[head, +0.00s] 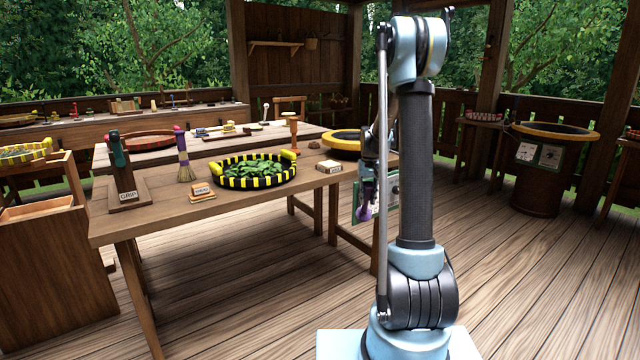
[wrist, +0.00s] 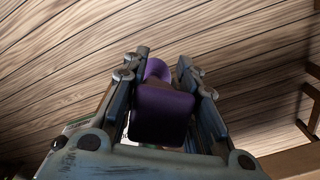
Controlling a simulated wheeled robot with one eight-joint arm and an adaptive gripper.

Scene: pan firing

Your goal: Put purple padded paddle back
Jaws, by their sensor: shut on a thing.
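The purple padded paddle (wrist: 163,112) is between the two fingers of my gripper (wrist: 163,64) in the wrist view. Its square purple block faces the camera and a rounded purple end shows beyond it. In the head view the purple paddle (head: 366,204) hangs below my gripper (head: 369,180), partly hidden by my arm, off the right end of the wooden table (head: 265,217). A wooden stand labelled "GRIP" (head: 128,193) is at the table's left end, with a dark green handled tool (head: 117,150) on it.
On the table are a black-and-yellow pan with green leaves (head: 253,186), a purple-topped brush (head: 183,155), a labelled block (head: 202,192) and another small block (head: 328,166). A yellow-rimmed pan (head: 343,142) is behind. Open plank floor lies in front. A barrel (head: 536,180) stands right.

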